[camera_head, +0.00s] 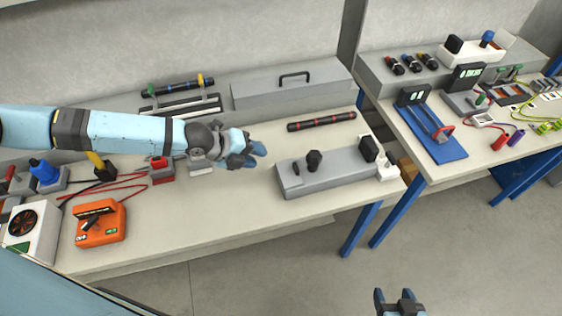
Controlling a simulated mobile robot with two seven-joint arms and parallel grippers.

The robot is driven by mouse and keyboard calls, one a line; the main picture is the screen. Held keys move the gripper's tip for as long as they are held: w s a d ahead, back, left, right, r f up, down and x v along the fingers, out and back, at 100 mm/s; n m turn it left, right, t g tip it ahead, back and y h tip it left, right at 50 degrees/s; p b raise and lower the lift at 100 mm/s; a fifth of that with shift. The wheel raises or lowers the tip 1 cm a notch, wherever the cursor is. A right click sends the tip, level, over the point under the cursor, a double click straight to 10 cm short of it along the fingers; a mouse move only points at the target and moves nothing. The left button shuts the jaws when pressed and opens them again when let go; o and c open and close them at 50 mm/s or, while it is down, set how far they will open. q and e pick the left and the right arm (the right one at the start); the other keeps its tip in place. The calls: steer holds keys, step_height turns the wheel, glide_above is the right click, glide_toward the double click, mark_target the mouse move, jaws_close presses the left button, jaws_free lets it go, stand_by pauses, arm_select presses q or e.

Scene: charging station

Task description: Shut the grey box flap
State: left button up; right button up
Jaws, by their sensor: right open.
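A long grey box (292,88) with a black handle on its front upper face lies at the back of the left table. Its top looks closed down, but I cannot tell whether a flap stands slightly ajar. A lower grey block (325,180) with black knobs sits nearer the front right. My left gripper (254,156) is above the table, in front of the handled box and left of the grey block, apparently touching neither. Its fingers are seen edge-on, so their gap is unclear. My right gripper (394,299) is open and empty over the floor at the bottom edge.
A black rod with red bands (321,121) lies between the two grey boxes. An orange case (101,223) and red cables are at the left. A second table (482,150) with tools stands at the right. The front middle tabletop is clear.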

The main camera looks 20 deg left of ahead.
arm_select(q)
steer(key=p, duration=0.1)
glide_toward(295, 167)
steer(key=x, duration=0.4)
steer(key=shift+w+d+f, duration=0.15)
steer(key=shift+d, duration=0.05)
arm_select(e)
steer(key=shift+d+r, duration=0.4)
steer(key=shift+r, duration=0.15)
arm_select(q)
steer(key=shift+c, duration=0.4)
jaws_close()
steer(key=shift+o, duration=0.4)
jaws_free()
arm_select(e)
steer(key=shift+a, duration=0.1)
arm_select(q)
steer(key=b+v, duration=0.1)
steer(key=v, duration=1.3)
arm_select(e)
steer(key=shift+a+f, duration=0.15)
steer(key=shift+f, duration=0.5)
